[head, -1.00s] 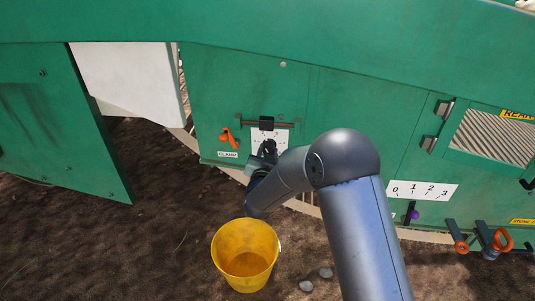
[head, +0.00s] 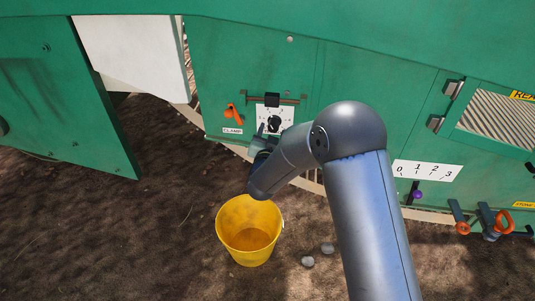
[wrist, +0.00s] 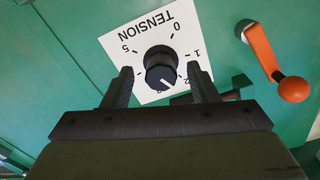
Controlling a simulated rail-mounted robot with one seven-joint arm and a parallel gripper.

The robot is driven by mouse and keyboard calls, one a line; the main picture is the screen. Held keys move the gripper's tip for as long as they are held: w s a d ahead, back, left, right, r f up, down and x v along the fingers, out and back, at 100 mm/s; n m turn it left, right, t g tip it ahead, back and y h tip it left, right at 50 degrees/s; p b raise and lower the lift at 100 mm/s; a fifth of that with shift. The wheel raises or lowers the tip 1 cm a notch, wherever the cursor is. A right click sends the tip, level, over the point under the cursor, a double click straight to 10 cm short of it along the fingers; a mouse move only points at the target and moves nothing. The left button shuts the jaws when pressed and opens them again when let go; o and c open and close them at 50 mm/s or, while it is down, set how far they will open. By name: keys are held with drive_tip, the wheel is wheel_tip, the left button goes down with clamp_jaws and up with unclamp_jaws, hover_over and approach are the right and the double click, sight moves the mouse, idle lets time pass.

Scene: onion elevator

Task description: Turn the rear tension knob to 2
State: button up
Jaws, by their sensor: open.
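The black tension knob (wrist: 160,68) sits on a white dial plate (wrist: 112,42) marked TENSION, upside down in the wrist view. The 0, 1, 2 and 5 show; other numbers are hidden behind my gripper. The knob's white mark points down and slightly right, near the 2 side; its exact setting is unclear. My gripper (wrist: 160,85) is open, with one finger on each side of the knob in the picture and no visible contact.
An orange clamp lever (wrist: 270,60) is beside the plate. A yellow bucket (head: 249,231) stands on the soil below my arm. A 0–3 scale (head: 427,171) with a purple-knobbed lever (head: 417,194) is at right. A green door (head: 60,100) stands open at left.

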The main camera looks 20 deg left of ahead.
drive_tip(key=p+v, duration=0.1)
drive_tip(key=v, duration=1.4)
drive_tip(key=shift+s+p, duration=0.25)
drive_tip(key=shift+p, duration=0.05)
drive_tip(key=w+d+r+n+g+p, duration=0.1)
drive_tip(key=d+r+g+p, duration=0.3)
drive_tip(key=d+r+p, duration=0.4)
drive_tip(key=w+d+r+n+g+p, duration=0.1)
drive_tip(key=d+r+g+p, duration=0.35)
drive_tip(key=r+p, duration=0.4)
drive_tip(key=s+d+r+g+h+p, duration=0.1)
drive_tip(key=s+d+r+g+p, duration=0.3)
drive_tip(key=s+d+r, duration=0.4)
drive_tip(key=s+d+r+g+h+p, duration=0.2)
drive_tip(key=s+d+r+g+p, duration=0.2)
drive_tip(key=s+d+r, duration=0.4)
drive_tip(key=s+d+p, duration=0.1)
drive_tip(key=s+d, duration=0.4)
drive_tip(key=shift+r+g+h+p, duration=0.3)
drive_tip(key=shift+r+g+p, duration=0.05)
